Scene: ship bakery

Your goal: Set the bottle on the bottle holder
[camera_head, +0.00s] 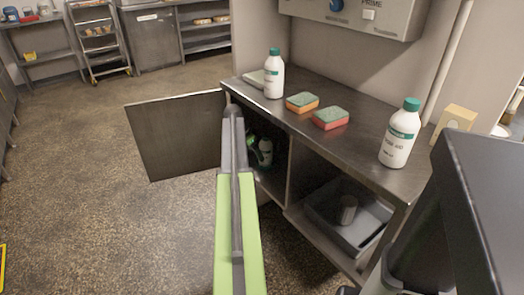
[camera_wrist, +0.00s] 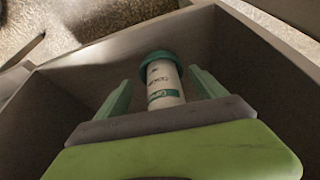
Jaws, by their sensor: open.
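A white bottle with a teal cap and teal label stands inside the open cabinet under the counter; it shows in the head view (camera_head: 265,152) and in the wrist view (camera_wrist: 163,84). My gripper (camera_wrist: 160,78) is open, with one green finger on each side of this bottle. It is partly hidden in the cabinet in the head view (camera_head: 252,148). Whether the fingers touch the bottle, I cannot tell. Two similar bottles stand upright on the counter, a left one (camera_head: 274,78) and a right one (camera_head: 400,138). I cannot clearly identify a bottle holder.
The cabinet door (camera_head: 175,135) stands open to the left. A grey bin (camera_head: 350,228) with a cup sits on the lower right shelf.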

